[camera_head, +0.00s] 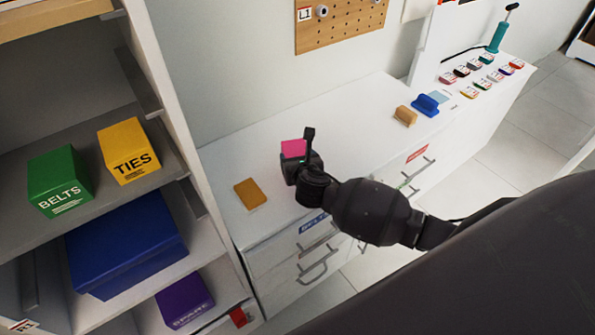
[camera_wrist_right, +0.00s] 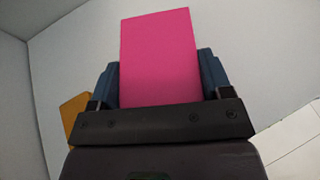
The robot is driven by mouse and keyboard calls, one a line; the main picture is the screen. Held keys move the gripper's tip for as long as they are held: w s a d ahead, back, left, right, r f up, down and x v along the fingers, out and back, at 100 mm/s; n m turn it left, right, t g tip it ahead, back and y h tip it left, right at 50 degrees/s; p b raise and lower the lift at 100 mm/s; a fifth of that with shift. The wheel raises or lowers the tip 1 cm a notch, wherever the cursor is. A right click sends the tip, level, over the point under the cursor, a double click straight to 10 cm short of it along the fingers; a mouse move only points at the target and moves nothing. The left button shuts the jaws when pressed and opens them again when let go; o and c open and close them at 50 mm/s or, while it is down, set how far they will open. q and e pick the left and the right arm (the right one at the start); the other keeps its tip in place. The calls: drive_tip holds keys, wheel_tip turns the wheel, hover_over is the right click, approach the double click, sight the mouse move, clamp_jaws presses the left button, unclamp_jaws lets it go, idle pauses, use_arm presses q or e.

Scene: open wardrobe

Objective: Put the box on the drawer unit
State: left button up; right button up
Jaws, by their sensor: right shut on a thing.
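A pink box (camera_head: 293,148) is at my right gripper (camera_head: 300,162), over the white top of the drawer unit (camera_head: 232,155). In the right wrist view the pink box (camera_wrist_right: 160,55) stands between the two fingers of the right gripper (camera_wrist_right: 160,85), which is shut on it. I cannot tell whether the box touches the top. The gripper hides its lower part. My left gripper is not in view.
An orange-brown block (camera_head: 250,194) lies on the unit top, left of the gripper. Another tan block (camera_head: 405,115) and a blue object (camera_head: 427,105) are further right. Shelves with green (camera_head: 60,180) and yellow (camera_head: 129,150) boxes stand at left. A pegboard (camera_head: 340,22) hangs behind.

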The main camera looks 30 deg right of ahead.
wheel_tip(320, 180, down, 4)
drive_tip(key=shift+f+b, duration=0.15)
drive_tip(key=shift+b, duration=0.4)
drive_tip(key=shift+f, duration=0.15)
drive_tip(key=o, duration=1)
